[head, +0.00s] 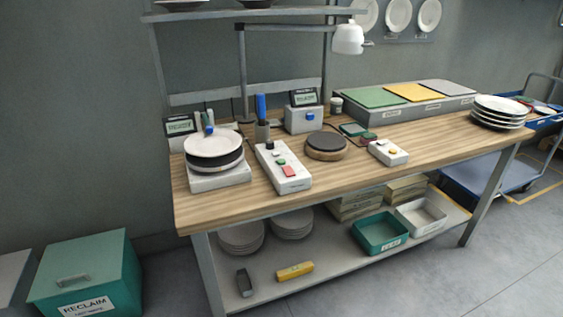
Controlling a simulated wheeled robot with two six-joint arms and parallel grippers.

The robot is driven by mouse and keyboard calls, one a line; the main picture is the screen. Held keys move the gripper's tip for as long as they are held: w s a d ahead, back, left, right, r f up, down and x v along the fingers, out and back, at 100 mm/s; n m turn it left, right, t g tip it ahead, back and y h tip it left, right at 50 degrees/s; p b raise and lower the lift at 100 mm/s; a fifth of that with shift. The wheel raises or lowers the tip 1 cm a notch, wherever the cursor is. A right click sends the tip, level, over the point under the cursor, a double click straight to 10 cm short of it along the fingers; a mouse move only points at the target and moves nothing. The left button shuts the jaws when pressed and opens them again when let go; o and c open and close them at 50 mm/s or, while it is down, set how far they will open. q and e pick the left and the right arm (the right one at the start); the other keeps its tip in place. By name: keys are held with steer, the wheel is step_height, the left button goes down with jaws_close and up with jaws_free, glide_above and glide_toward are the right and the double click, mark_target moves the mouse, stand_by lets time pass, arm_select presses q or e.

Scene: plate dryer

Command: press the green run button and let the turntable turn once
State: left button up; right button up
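A white control box (296,184) lies on the wooden bench left of centre. A second round unit, a dark disc (325,142) on a wooden base, sits right of the control box. Whether anything is turning cannot be told from one picture. Neither gripper is in view.
A stack of plates (499,112) is at the bench's right end. Small display units (304,112) and a lamp (347,39) stand behind. A green reclaim bin (85,270) is on the floor at left.

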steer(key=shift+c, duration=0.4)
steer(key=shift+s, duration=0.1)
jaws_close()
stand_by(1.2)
